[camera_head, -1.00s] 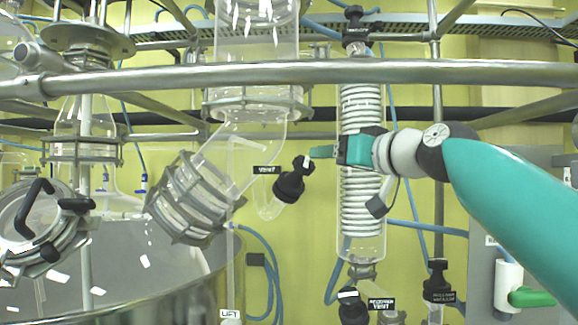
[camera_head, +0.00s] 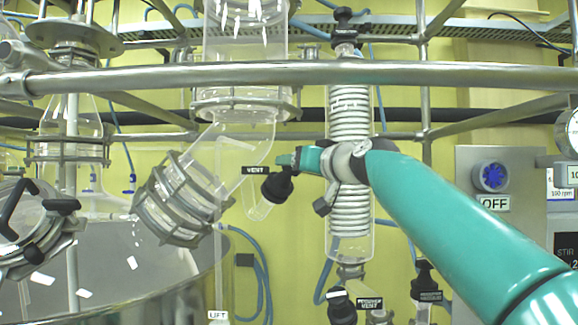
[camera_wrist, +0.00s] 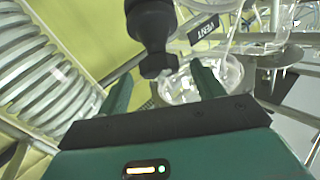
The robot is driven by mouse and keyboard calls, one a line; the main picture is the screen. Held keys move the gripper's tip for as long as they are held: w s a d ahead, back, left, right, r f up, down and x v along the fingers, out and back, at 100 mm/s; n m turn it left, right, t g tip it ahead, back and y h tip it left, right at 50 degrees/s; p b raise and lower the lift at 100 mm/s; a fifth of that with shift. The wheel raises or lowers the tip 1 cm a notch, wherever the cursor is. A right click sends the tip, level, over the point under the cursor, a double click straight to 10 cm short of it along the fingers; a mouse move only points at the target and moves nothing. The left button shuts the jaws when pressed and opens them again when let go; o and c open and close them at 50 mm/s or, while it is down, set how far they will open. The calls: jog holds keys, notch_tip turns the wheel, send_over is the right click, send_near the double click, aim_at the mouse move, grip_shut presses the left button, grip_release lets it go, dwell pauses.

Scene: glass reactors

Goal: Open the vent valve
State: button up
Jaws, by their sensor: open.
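The vent valve is a black knob (camera_head: 277,184) on a short angled glass side tube, just below a black label reading VENT (camera_head: 256,170). In the wrist view the black knob (camera_wrist: 152,30) stands at the top centre, with the VENT label (camera_wrist: 203,28) to its right. My gripper (camera_head: 284,160) comes in from the right at the knob's upper right side. In the wrist view its two green fingers (camera_wrist: 162,88) are apart, with the knob's narrow end between or just beyond their tips. I cannot tell whether they touch it.
A coiled glass condenser (camera_head: 350,215) stands right behind my gripper. A steel rail (camera_head: 300,74) crosses above. A ribbed glass joint (camera_head: 182,198) is left of the knob. A grey panel with a blue knob (camera_head: 490,176) is at the right.

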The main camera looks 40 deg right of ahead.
jog(key=shift+w+d, duration=0.1)
jog(key=shift+w, duration=2.25)
jog(key=shift+c, duration=0.2)
jog(key=c, duration=1)
